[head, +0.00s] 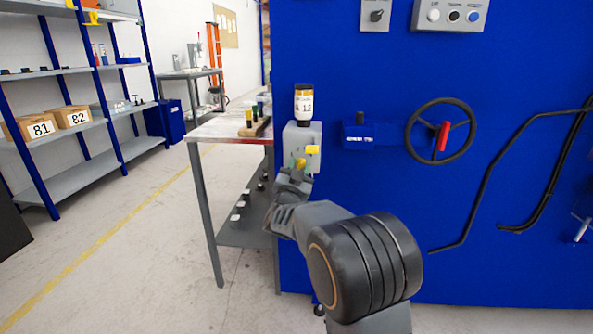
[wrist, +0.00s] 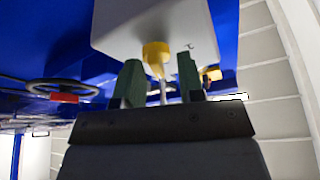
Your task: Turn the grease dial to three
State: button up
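The grease unit is a light grey box (head: 302,134) on the blue machine's left edge, with a dark-capped bottle (head: 303,103) labelled "A 12" on top. A yellow dial (head: 300,163) sits low on the box. In the wrist view the dial (wrist: 156,53) shows under the grey box (wrist: 150,25), with a thin pale stem below it. My gripper (head: 298,173) is just below the dial. In the wrist view its two green fingers (wrist: 159,70) stand apart, one on each side of the dial. Contact cannot be told. The dial's setting marks are not readable.
A handwheel (head: 441,131) with a red handle and a small blue box (head: 372,136) are on the machine right of the unit. Switch boxes (head: 450,15) are above. A metal table (head: 212,128) stands close on the left. Open floor lies further left before the shelves (head: 75,131).

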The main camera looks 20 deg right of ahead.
jog(key=shift+d, duration=0.3)
jog(key=shift+a+f, duration=0.1)
jog(key=shift+a, duration=0.05)
jog(key=shift+s+a+f, duration=0.15)
jog(key=shift+s+a, duration=0.05)
jog(key=shift+a, duration=0.05)
jog(key=p+v, duration=0.1)
jog(key=v, duration=1.2)
jog(key=shift+s+p, duration=0.15)
jog(key=shift+p, duration=0.25)
